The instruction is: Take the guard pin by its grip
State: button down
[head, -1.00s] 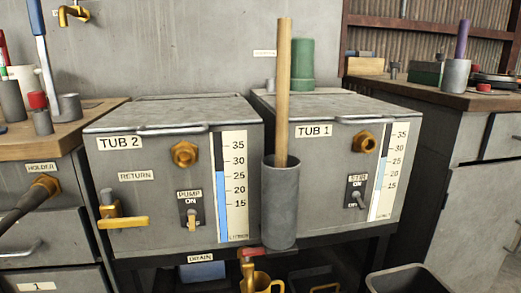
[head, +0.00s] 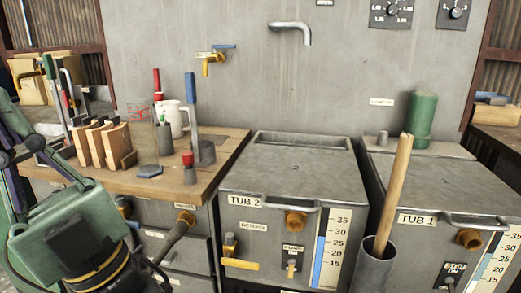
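I cannot single out the guard pin or its grip in the head view. Several upright pieces with coloured handles stand on the wooden bench (head: 205,175): one with a blue handle (head: 191,100), one with a red top (head: 157,82) and a short grey one with a red cap (head: 188,160). My gripper (head: 32,150) shows at the left edge, with a green body and dark jointed links. It is partly cut off and lies in front of the bench's left end. Its fingertips are not clear, so I cannot tell whether it is open or shut.
Tub 2 (head: 285,170) and Tub 1 (head: 435,185) stand right of the bench. A wooden rod (head: 395,185) leans in a grey cylinder (head: 374,265) between them. Wooden blocks (head: 118,145) and a white mug (head: 174,118) stand on the bench. A brass tap (head: 211,62) is on the wall.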

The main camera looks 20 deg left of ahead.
aim_at(188, 157)
jog(key=i+l, duration=0.2)
jog(key=l, duration=0.15)
jog(key=i+l, duration=0.15)
jog(key=l, duration=0.2)
jog(key=i+l+u, duration=0.1)
jog(key=u, duration=1.45)
